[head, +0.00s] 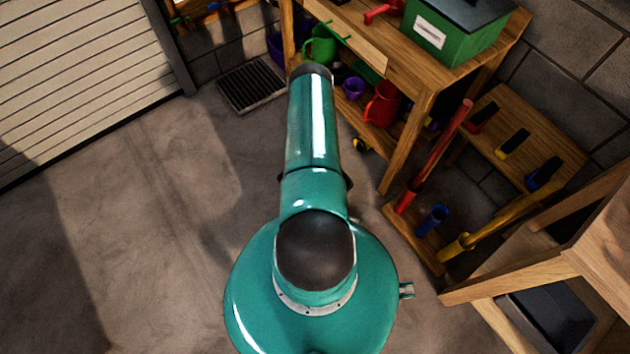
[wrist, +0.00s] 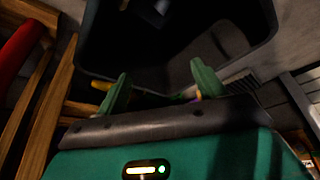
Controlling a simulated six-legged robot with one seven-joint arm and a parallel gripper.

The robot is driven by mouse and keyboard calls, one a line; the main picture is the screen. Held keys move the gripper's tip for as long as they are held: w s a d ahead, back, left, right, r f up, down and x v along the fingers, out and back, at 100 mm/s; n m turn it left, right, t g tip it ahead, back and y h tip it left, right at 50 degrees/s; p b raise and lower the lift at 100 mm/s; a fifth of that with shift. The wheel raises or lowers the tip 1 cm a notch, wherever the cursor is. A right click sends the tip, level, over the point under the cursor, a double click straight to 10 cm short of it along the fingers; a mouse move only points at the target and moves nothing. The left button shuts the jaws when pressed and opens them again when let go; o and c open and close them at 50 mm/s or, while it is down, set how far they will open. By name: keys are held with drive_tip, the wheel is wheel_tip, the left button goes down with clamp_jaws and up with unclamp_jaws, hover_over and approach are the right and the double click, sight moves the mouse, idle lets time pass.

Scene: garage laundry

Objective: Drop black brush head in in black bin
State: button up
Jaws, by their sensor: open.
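A black bin (wrist: 262,44) fills the upper part of the wrist view, its open top facing me. My gripper (wrist: 161,78) is open in front of its near rim, its two green fingers apart with nothing seen between them. A darker patch lies inside the bin; I cannot tell whether it is a brush head or shadow. In the head view, several black pieces, with red, yellow (head: 513,143) and blue parts, lie on a slanted wooden board; they may be brush heads. My gripper is hidden beyond my arm there.
A wooden bench (head: 405,85) holds a green box (head: 455,30), with a red jug (head: 382,104) below. A red pole (head: 435,155) and yellow pole (head: 490,222) lean at right. A black container (head: 548,322) sits under a table. The left floor is clear.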

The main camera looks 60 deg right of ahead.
drive_tip(key=v, duration=0.6)
drive_tip(key=shift+r, duration=0.3)
drive_tip(key=shift+a, duration=0.15)
